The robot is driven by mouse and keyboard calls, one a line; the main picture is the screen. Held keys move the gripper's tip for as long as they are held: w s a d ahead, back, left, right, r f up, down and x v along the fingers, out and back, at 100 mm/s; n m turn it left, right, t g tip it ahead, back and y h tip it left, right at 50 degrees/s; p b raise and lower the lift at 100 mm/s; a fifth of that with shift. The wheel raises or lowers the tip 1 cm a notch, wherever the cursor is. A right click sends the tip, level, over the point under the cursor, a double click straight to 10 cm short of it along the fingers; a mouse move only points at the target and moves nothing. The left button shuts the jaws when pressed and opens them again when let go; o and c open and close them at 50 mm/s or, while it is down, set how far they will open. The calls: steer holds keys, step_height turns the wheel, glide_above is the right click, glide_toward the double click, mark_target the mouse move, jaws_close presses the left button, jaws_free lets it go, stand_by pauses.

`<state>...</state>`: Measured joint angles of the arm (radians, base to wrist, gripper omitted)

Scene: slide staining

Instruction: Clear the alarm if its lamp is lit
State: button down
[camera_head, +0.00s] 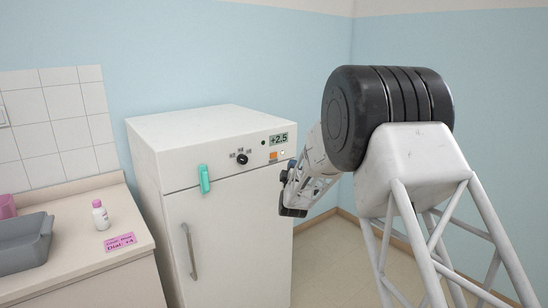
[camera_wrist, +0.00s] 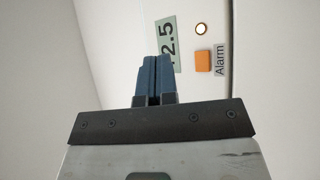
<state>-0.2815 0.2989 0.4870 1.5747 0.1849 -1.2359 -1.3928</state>
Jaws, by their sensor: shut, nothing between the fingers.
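The white fridge (camera_head: 232,215) has a control panel along its upper front. The alarm lamp (camera_wrist: 201,28) is a small round light with a bright pale-yellow centre and a dark ring; it looks lit. It also shows as a bright spot in the head view (camera_head: 282,153). The orange button (camera_wrist: 203,62) sits beside the "Alarm" label (camera_wrist: 219,59); it also shows in the head view (camera_head: 273,156). My gripper (camera_wrist: 154,63) is shut and empty, its blue fingertips in front of the panel beside the display, apart from the button in the picture. Contact cannot be told.
The display (camera_head: 279,139) reads +2.5. A black dial (camera_head: 242,159) and a teal object (camera_head: 204,179) are on the fridge front, above the door handle (camera_head: 189,250). A counter (camera_head: 75,225) at left holds a grey tray (camera_head: 25,255), a bottle (camera_head: 101,215) and a pink note (camera_head: 120,241).

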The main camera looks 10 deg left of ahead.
steer(key=shift+w+a, duration=2.7)
steer(key=shift+w+a, duration=0.5)
stand_by(1.4)
steer(key=shift+s+d, duration=0.15)
stand_by(0.3)
steer(key=shift+s+d, duration=0.35)
stand_by(0.4)
steer(key=shift+s+d, duration=1.8)
